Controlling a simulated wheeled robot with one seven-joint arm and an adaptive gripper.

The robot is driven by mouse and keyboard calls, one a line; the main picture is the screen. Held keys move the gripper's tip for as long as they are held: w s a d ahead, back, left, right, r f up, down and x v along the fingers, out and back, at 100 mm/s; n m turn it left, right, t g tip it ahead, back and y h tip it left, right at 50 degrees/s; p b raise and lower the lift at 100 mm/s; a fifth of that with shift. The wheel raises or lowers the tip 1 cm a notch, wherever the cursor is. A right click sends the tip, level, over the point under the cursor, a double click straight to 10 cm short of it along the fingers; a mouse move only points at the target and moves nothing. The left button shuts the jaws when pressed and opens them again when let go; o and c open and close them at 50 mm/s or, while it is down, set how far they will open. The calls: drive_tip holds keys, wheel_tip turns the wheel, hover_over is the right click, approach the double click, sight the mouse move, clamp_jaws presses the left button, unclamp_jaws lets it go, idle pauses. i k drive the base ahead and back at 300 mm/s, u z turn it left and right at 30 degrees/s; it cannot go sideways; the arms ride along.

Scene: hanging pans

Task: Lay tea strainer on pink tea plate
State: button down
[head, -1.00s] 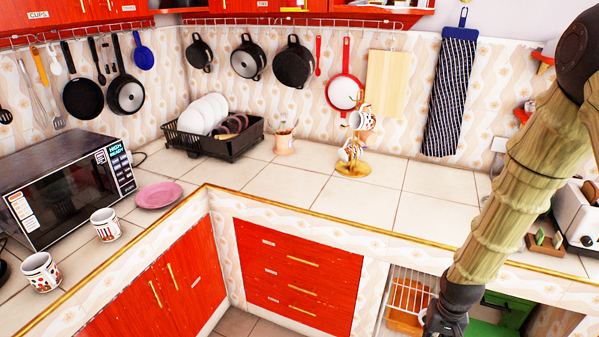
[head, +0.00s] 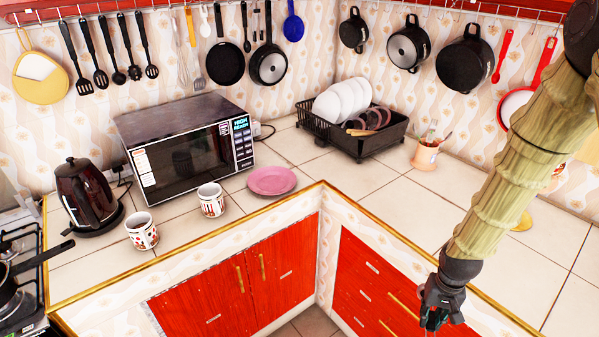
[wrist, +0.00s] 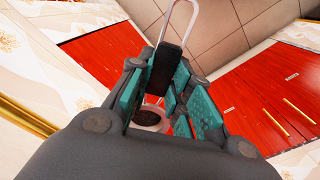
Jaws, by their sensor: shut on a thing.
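The pink tea plate (head: 271,180) lies flat and empty on the tiled counter, near the inner corner and right of the microwave, in the head view. My gripper (head: 436,318) hangs at the lower right, in front of the red drawers and well apart from the plate. In the wrist view my gripper (wrist: 168,100) has its teal pads closed around the tea strainer. A pale wire loop (wrist: 181,18) of the strainer sticks out past the fingers, and a pale ring with a dark middle shows between them. The fingers hide much of the strainer.
Two patterned mugs (head: 211,200) stand left of the plate, with the microwave (head: 186,150) behind. A black dish rack (head: 350,135) with plates and a utensil pot (head: 425,155) stand farther right. A kettle (head: 85,197) is at left. Counter right of the plate is clear.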

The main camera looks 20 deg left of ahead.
sight(277, 185)
drive_tip(key=u, duration=0.6)
drive_tip(key=i, duration=0.5)
drive_tip(key=u, duration=0.5)
